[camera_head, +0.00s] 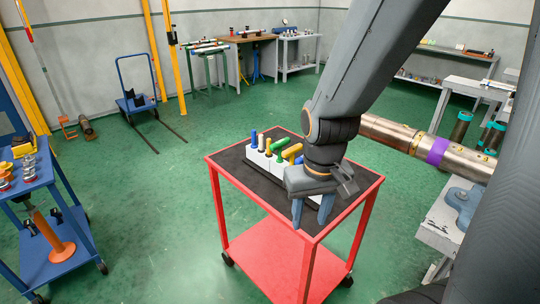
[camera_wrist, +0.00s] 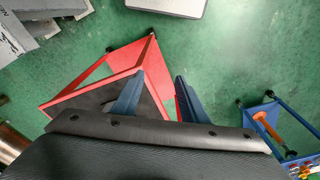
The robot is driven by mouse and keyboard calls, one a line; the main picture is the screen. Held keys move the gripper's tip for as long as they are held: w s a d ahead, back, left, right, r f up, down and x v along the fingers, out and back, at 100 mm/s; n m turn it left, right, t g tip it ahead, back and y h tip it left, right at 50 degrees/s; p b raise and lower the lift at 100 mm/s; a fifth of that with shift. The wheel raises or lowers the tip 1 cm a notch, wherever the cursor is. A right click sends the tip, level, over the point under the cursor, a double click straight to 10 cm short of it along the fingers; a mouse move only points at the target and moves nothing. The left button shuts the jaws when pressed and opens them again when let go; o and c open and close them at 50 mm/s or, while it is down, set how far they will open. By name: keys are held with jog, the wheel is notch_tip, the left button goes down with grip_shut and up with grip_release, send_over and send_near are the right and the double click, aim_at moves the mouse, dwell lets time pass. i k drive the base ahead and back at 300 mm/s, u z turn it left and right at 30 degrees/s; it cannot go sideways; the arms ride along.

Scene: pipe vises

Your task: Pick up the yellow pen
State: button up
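A yellow pen (camera_head: 291,151) leans in a row of white holder blocks (camera_head: 258,161) on the black top of a red cart (camera_head: 228,158) in the head view. Blue, white and green pens or markers stand in the same row, and a second yellowish end shows close to my arm. My gripper (camera_head: 311,215) points down over the near right part of the cart top, to the right of and nearer than the yellow pen. Its two blue fingers are apart with nothing between them; they also show in the wrist view (camera_wrist: 160,82). My wrist hides part of the row. No pen shows in the wrist view.
A blue cart (camera_head: 62,225) with tools stands at the left. A metal pipe (camera_head: 400,137) with a purple band lies at the right, behind my arm. Benches line the back wall. Green floor is clear left of the red cart.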

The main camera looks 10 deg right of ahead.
aim_at(268, 154)
jog(key=u, duration=1.8)
jog(key=i, duration=2.4)
jog(key=z, duration=3.35)
jog(key=i, duration=0.5)
jog(key=z, duration=0.05)
